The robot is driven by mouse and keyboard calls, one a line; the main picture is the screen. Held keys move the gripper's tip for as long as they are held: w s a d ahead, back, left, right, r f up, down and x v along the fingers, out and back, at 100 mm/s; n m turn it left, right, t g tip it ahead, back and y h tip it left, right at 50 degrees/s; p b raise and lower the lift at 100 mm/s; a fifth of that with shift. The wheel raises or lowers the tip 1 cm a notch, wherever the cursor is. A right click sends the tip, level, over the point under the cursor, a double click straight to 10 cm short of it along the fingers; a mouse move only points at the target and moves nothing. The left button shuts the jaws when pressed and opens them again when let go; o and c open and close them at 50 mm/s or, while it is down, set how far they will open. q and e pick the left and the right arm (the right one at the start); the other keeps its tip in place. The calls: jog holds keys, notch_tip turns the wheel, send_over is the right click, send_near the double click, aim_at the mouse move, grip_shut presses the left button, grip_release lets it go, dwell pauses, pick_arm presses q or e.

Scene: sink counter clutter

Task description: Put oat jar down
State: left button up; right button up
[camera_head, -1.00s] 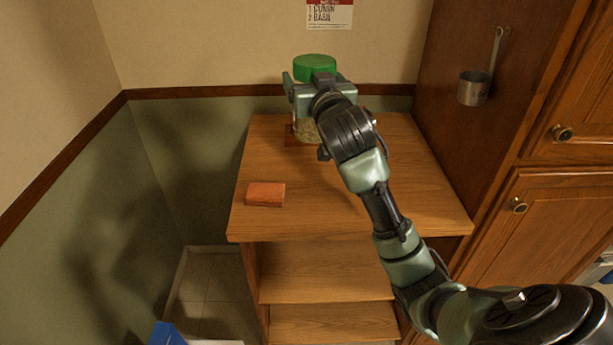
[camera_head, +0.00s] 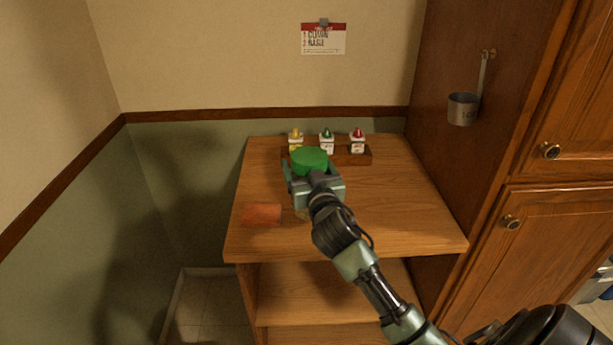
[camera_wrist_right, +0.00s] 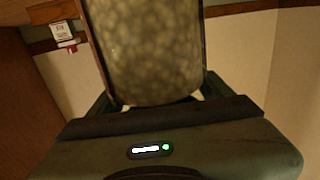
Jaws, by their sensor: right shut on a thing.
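The oat jar has a green lid (camera_head: 309,160) and a clear body with pale oats (camera_wrist_right: 150,50) that fills the middle of the right wrist view. My right gripper (camera_head: 314,185) is shut on the jar. My left gripper is not in view.
A wooden rack (camera_head: 345,157) with small yellow-, green- and red-topped bottles stands at the back. An orange block (camera_head: 261,215) lies at the left front. A metal cup (camera_head: 463,108) hangs on the cabinet side. The shelf top's right side is clear.

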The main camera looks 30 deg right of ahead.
notch_tip(320, 180, down, 3)
jog(key=shift+r, duration=0.1)
jog(key=shift+f, duration=0.2)
jog(key=o, duration=2)
jog(key=shift+r, duration=0.15)
jog(key=shift+b+v, duration=1.2)
jog(key=shift+v, duration=4.85)
